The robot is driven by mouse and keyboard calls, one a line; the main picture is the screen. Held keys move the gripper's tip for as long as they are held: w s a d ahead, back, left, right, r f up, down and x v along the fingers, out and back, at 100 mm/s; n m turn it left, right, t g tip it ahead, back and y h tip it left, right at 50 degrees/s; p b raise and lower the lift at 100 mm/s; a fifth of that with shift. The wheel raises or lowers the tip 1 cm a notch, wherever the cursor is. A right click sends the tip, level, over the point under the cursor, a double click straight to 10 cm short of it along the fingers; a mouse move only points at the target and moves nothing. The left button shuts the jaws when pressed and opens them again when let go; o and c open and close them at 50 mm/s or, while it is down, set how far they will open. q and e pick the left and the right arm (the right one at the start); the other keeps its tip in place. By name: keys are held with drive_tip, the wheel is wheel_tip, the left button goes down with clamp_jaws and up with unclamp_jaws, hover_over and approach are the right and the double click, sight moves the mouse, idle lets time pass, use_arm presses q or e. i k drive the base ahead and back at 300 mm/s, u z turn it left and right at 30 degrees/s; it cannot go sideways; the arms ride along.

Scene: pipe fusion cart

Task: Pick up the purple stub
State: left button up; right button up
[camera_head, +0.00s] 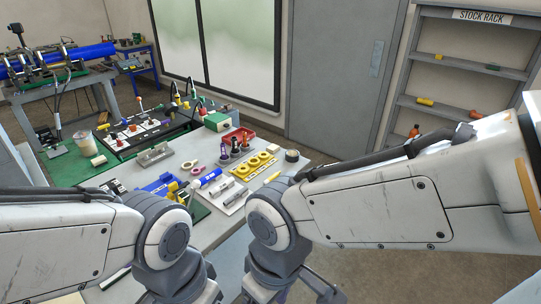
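I cannot pick out a purple stub with certainty. A small pinkish-purple ring-like piece (197,170) lies on the grey worktable (222,222), near a blue and white cylinder (210,176). My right gripper (292,292) points down at the bottom edge, cut off by the frame. My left gripper (185,295) is also at the bottom edge, its fingertips out of view. I cannot tell whether either one holds anything.
Yellow rings (250,165) sit in a tray, with small bottles (235,146) and a red bin (239,136) behind. A blue power tool (158,186) lies at left. The stock rack (450,85) at right holds several short coloured pieces. A blue pipe (60,58) sits on the cart at back left.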

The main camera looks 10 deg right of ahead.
sight(222, 147)
drive_tip(key=z, duration=0.55)
drive_tip(key=i, duration=2.1)
drive_tip(key=u, duration=0.25)
